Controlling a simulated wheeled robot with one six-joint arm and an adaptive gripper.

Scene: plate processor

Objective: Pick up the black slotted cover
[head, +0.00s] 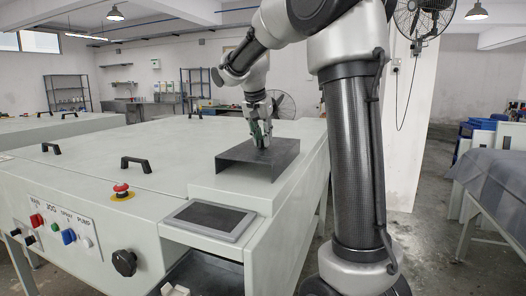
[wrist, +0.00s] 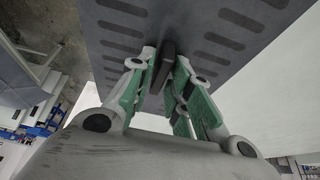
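The black slotted cover (head: 236,156) is a dark bent plate on the raised pale end of the machine. In the wrist view its slotted top (wrist: 215,30) fills the upper middle, with a dark upright handle (wrist: 167,62) on it. My gripper (head: 262,138) points down at the cover from above. In the wrist view my gripper (wrist: 166,75) has its green-padded fingers on both sides of the handle, and they appear closed against it. The cover looks level; I see no clear gap under it. The handle is mostly hidden by the fingers in the head view.
The pale machine (head: 120,165) has black lid handles, a red emergency button (head: 121,188), a control panel (head: 62,230) and a tilted screen (head: 210,218) in front of the cover. A fan (head: 284,104) stands behind. A covered table (head: 497,175) is at the right, with open floor between.

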